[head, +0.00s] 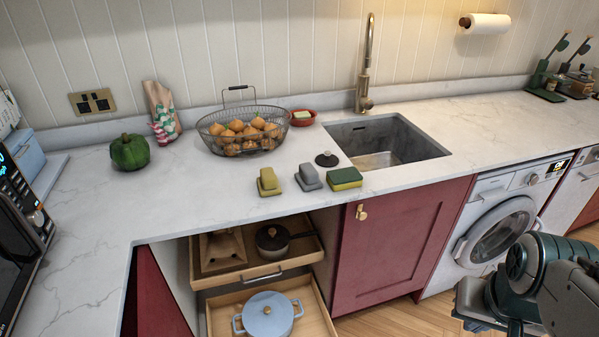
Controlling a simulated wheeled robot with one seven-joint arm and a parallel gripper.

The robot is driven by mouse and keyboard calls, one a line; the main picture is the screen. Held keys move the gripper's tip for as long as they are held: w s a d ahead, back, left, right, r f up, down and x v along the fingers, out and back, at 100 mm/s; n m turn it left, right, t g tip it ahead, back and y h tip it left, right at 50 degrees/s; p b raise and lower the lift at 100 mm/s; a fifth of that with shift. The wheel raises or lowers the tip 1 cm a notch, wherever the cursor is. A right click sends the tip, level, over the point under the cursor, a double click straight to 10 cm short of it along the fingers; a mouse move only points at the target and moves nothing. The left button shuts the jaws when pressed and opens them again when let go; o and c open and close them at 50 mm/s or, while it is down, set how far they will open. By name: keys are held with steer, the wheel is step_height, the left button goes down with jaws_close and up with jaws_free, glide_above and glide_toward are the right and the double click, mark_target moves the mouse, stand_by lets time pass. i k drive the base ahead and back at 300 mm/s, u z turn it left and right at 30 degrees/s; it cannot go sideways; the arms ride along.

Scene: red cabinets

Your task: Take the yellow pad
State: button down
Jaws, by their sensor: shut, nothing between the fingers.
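The yellow pad (268,182) is a small olive-yellow block with a raised part on top. It lies on the white marble counter (215,190), near the front edge and left of the sink. A grey pad (308,178) of similar shape lies just to its right, apart from it. A sponge (345,178) with a green top and yellow sides lies right of the grey pad. My arm shows at the lower right, in front of the washing machine and well away from the pads. I cannot make out my gripper's fingers there.
A wire basket of round brown food (240,130) stands behind the pads. A dark round stopper (326,159) lies near the sink (386,144). Two drawers with pots (268,314) stand open below the counter. A green pepper-shaped item (129,152) stands left; counter between is clear.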

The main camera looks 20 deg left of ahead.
mark_target(268, 185)
steer(key=z, duration=2.15)
steer(key=i, duration=0.3)
steer(key=u, duration=3.75)
steer(key=i, duration=0.45)
steer(key=u, duration=0.2)
steer(key=k, duration=0.45)
steer(key=z, duration=0.15)
